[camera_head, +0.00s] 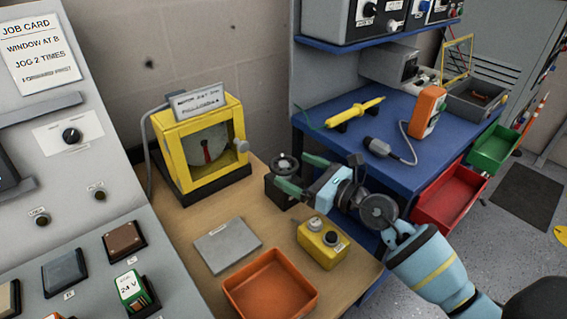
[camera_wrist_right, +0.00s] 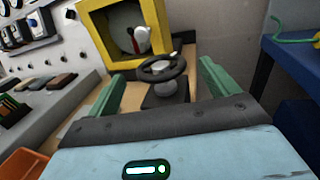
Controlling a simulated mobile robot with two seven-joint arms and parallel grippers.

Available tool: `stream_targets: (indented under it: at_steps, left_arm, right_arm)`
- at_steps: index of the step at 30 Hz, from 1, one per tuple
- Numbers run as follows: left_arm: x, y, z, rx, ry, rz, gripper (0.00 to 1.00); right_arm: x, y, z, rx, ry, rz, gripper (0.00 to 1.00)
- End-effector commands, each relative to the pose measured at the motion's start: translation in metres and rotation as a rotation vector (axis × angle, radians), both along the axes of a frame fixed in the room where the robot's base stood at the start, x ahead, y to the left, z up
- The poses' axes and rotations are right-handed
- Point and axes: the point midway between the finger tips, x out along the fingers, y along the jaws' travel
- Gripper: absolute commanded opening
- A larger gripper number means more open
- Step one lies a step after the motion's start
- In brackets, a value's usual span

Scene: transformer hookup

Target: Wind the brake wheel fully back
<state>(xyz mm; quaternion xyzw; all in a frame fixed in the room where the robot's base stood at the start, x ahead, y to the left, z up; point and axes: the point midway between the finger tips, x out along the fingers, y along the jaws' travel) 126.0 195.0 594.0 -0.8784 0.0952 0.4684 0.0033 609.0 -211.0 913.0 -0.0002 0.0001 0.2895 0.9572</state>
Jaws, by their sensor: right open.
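The brake wheel (camera_head: 286,163) is a small dark handwheel with a knob on its rim. It stands on a black block (camera_head: 282,193) at the back right of the wooden bench. My right gripper (camera_head: 297,172) is open, with its green fingers pointing at the wheel from the right. In the right wrist view the wheel (camera_wrist_right: 163,68) lies between the two spread fingertips and nothing is gripped. I cannot tell whether a finger touches the rim. My left gripper is not in view.
A yellow-framed gauge box (camera_head: 205,149) with a red pointer stands behind left of the wheel. A yellow button box (camera_head: 323,243), a grey plate (camera_head: 227,245) and an orange tray (camera_head: 270,287) are in front. A blue bench (camera_head: 345,143) stands to the right.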

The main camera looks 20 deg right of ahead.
Motion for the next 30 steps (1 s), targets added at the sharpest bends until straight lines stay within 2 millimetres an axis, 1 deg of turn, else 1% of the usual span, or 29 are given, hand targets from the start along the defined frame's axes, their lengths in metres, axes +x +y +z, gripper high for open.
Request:
stream_targets:
  at_steps: [1, 3, 9, 14, 20, 23, 30]
  left_arm:
    - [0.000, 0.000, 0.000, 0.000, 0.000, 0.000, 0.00]
    - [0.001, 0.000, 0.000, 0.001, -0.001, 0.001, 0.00]
    - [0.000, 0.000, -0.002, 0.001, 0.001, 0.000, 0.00]
    - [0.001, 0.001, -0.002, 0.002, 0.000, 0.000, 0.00]
    - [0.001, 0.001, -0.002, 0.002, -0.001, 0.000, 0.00]
    - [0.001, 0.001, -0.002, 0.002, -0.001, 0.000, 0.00]
    - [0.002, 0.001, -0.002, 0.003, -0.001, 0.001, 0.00]
  right_arm:
    - [0.008, 0.004, 0.001, 0.002, -0.001, -0.001, 0.87]
    - [0.016, 0.010, 0.001, 0.001, -0.002, -0.001, 0.87]
    - [0.033, 0.021, 0.000, 0.001, 0.000, -0.001, 0.87]
    - [0.038, 0.025, 0.000, 0.001, 0.001, -0.001, 0.87]
    - [0.038, 0.025, 0.000, 0.000, 0.000, -0.001, 0.87]
    - [0.038, 0.025, 0.000, 0.000, 0.000, -0.001, 0.76]
    - [0.038, 0.025, 0.000, 0.000, 0.000, -0.001, 0.45]
